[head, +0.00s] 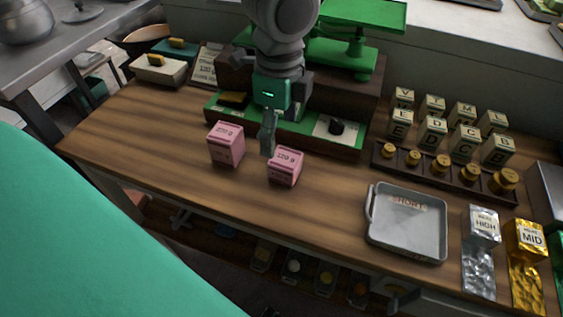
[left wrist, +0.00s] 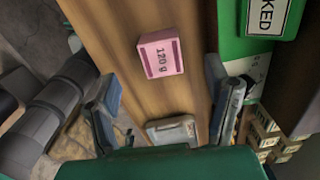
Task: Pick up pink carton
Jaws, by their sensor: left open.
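Two pink cartons stand on the wooden counter in the head view. The left carton (head: 226,146) and the right carton (head: 285,167) both carry gram labels. My left gripper (head: 268,138) hangs between and slightly behind them in this view, apart from the left carton. Whether it touches the right one is hard to tell. In the left wrist view my left gripper (left wrist: 163,85) has its fingers spread with nothing between the tips. One pink carton (left wrist: 160,55) reading "120 g" lies beyond the fingertips; which carton it is, I cannot tell. My right gripper is not seen.
A green balance scale (head: 345,55) on a dark wooden base stands behind the cartons. A grey tray (head: 408,250) marked "SHORT" lies to the right. Letter blocks (head: 432,131) and a rack of brass weights (head: 440,168) stand at the back right. Counter left of the cartons is clear.

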